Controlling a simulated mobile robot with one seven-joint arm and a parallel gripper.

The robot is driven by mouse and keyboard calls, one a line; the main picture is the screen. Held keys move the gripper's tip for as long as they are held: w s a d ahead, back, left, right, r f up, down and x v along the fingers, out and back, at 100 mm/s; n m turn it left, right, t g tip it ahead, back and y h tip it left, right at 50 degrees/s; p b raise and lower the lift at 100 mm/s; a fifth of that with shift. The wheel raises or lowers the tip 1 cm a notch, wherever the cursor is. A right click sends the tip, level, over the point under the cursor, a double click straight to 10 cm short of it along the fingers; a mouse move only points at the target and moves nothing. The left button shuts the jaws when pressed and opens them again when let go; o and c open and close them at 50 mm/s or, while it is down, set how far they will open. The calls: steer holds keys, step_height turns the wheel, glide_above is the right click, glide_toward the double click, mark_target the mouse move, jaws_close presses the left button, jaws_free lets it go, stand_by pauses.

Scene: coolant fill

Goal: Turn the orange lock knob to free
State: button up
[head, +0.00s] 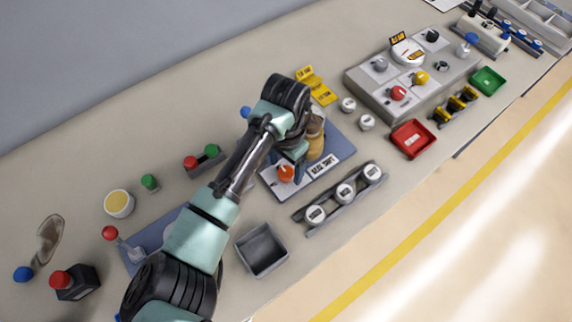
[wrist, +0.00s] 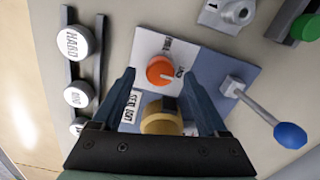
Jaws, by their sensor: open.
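The orange lock knob (wrist: 160,70) sits on a white plate (wrist: 146,46) in the wrist view, with a pale pointer mark on its face. Small lettering stands above it and to its right, too small to read surely. My gripper (wrist: 159,74) is open, its two dark fingers apart on either side of the knob in the picture. I cannot tell whether they touch it. A tan-yellow cylinder (wrist: 160,118) shows between the fingers, nearer the palm. In the head view the orange knob (head: 286,174) shows just below my gripper (head: 288,160), which is partly hidden by my arm.
A blue-knobbed lever (wrist: 290,135) sticks out right of my gripper in the wrist view. A rack of white round caps (wrist: 77,43) stands left. In the head view, a grey bin (head: 262,250) and a red tray (head: 413,139) lie nearby.

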steer(key=shift+f, duration=0.6)
jaws_close()
